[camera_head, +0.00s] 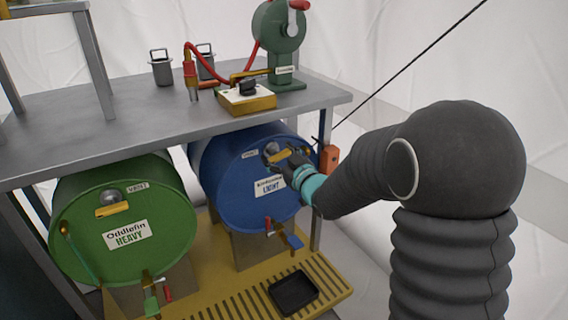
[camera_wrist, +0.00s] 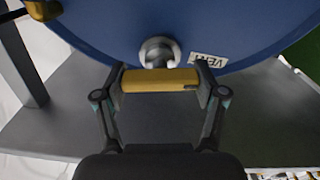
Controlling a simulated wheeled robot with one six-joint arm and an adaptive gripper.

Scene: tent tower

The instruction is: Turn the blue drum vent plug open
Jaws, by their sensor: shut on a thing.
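The blue drum (camera_head: 240,190) lies on its side under the bench, its round face toward me, with a "LIGHT" label. Its vent plug has a round grey hub and a yellow bar handle (camera_wrist: 160,80), beside a "VENT" label (camera_wrist: 208,61). My gripper (camera_wrist: 160,88) is shut on the yellow handle, one finger at each end of the bar. In the head view my gripper (camera_head: 292,163) reaches the upper part of the drum face, and the yellow handle (camera_head: 279,156) partly shows beside it. The bar lies nearly level in the wrist view.
A green drum (camera_head: 75,225) labelled "HEAVY" lies to the left. A tap (camera_head: 285,235) juts from the blue drum's lower face above a black tray (camera_head: 293,292). The grey bench (camera_head: 100,118) overhangs the drums. An orange box (camera_head: 329,158) hangs close right of my gripper.

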